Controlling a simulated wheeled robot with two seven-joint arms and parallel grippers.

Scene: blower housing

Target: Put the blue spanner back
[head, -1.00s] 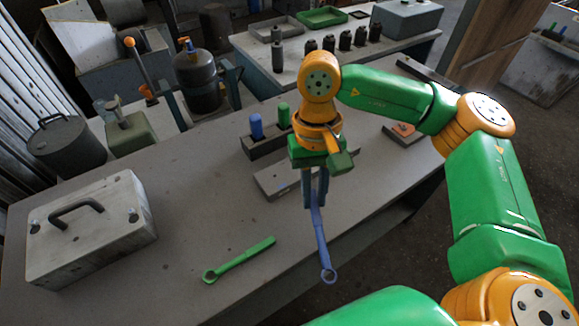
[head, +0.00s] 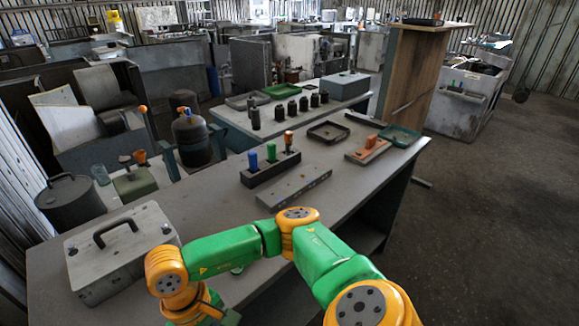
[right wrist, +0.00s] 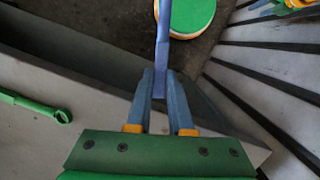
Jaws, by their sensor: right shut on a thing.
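My right gripper (right wrist: 160,85) is shut on the blue spanner (right wrist: 163,45) in the right wrist view. The spanner points away from the fingers, and its far end is out of frame. In the head view my right arm reaches to the bottom left, where the gripper's fingers and the spanner are cut off by the lower edge. A green spanner (right wrist: 35,105) lies on the bench at the left of the right wrist view; in the head view my arm hides most of it. My left gripper is not in view.
A dark block (head: 262,178) with blue, green and orange handles stands on the bench (head: 215,205). Beside it lies a flat grey bar (head: 294,187). A grey case (head: 125,250) stands at left. An orange piece on a base (head: 367,150) and trays (head: 328,132) are farther right.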

